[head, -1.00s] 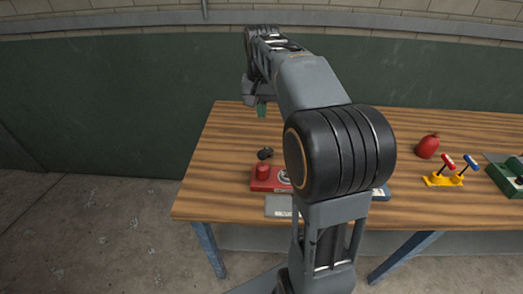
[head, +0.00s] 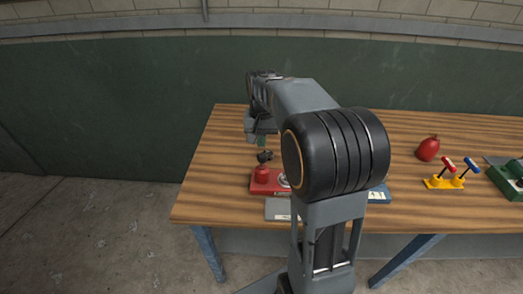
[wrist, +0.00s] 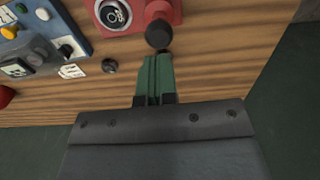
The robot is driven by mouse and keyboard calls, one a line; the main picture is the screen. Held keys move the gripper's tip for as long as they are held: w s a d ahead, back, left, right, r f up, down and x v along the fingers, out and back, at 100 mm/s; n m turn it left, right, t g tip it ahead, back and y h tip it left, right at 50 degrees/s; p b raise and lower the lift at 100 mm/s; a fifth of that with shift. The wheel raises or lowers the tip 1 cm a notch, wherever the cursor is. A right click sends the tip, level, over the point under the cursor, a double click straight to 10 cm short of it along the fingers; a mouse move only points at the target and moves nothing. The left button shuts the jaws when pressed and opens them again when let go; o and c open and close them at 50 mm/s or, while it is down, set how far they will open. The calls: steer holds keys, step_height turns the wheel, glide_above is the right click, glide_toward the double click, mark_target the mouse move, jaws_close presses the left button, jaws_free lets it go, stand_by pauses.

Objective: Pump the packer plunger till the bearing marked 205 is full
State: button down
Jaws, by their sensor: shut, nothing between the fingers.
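A red packer (head: 267,188) sits on the wooden bench, and also shows at the top of the wrist view (wrist: 174,11). Its round black plunger knob (head: 264,156) stands up at the far side; it also shows in the wrist view (wrist: 158,37). A grey ringed bearing (wrist: 114,14) with a dark centre sits on the red base; its marking is too blurred to read. My gripper (wrist: 158,57) has green fingers, shut and empty, with tips close to the knob. Whether they touch it I cannot tell. In the head view the gripper (head: 262,141) is just above the knob.
A blue panel (wrist: 55,30) with coloured knobs lies beside the packer. A grey plate (head: 279,209) lies at the bench's front edge. A red bottle (head: 428,149), a yellow stand (head: 443,182) with two T-handles and a green box (head: 508,176) stand at right.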

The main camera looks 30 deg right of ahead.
mark_target(262, 156)
steer(key=shift+f, duration=2.25)
step_height(262, 156, down, 2)
steer(key=shift+f+b, duration=0.2)
steer(key=shift+b, duration=0.4)
steer(key=shift+s, duration=0.1)
steer(key=shift+r, duration=0.1)
steer(key=shift+r+p, duration=0.3)
steer(key=shift+p, duration=0.2)
step_height(262, 156, up, 14)
steer(key=p, duration=0.2)
steer(key=shift+p, duration=0.3)
